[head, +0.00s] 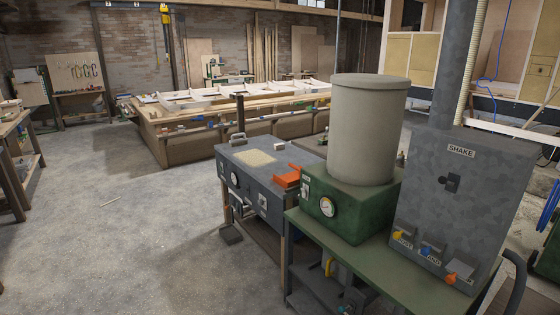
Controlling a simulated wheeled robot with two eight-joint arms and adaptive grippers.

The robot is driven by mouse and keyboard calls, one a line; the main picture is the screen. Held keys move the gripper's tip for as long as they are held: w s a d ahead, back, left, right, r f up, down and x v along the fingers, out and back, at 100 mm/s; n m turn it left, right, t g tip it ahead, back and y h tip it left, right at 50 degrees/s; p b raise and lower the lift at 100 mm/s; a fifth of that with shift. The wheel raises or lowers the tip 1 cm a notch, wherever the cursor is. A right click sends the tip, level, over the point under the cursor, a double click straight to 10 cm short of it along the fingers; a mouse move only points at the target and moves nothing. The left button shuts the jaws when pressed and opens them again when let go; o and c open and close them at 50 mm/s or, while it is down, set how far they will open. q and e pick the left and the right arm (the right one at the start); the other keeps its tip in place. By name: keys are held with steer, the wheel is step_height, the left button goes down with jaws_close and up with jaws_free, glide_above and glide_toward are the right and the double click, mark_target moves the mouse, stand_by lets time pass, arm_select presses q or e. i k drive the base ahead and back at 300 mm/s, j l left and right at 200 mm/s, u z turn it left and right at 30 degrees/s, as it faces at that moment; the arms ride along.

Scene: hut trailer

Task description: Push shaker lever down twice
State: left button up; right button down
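A grey mottled metal box (468,205) labelled SHAKE (461,151) stands at the right on the green bench. Below the label, a small dark lever (451,183) sits on its front face. Whether the lever is up or down is too small to tell. Neither of my grippers is in the head view, and nothing is seen touching the lever.
Low on the box are small yellow (400,235), blue (427,249) and orange (451,278) parts. Beside it, a large beige cylinder (367,130) stands on a green gauge box (345,207). A grey bench unit (262,175) is left of these. The concrete floor (130,235) at left is largely clear.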

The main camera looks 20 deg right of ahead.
mark_target(442, 180)
steer(key=i+l+z, duration=0.2)
steer(key=z, duration=0.2)
steer(key=i+z, duration=0.8)
steer(key=i+j+z, duration=0.1)
steer(key=i+z, duration=0.4)
steer(key=i+l, duration=0.05)
steer(key=i, duration=0.05)
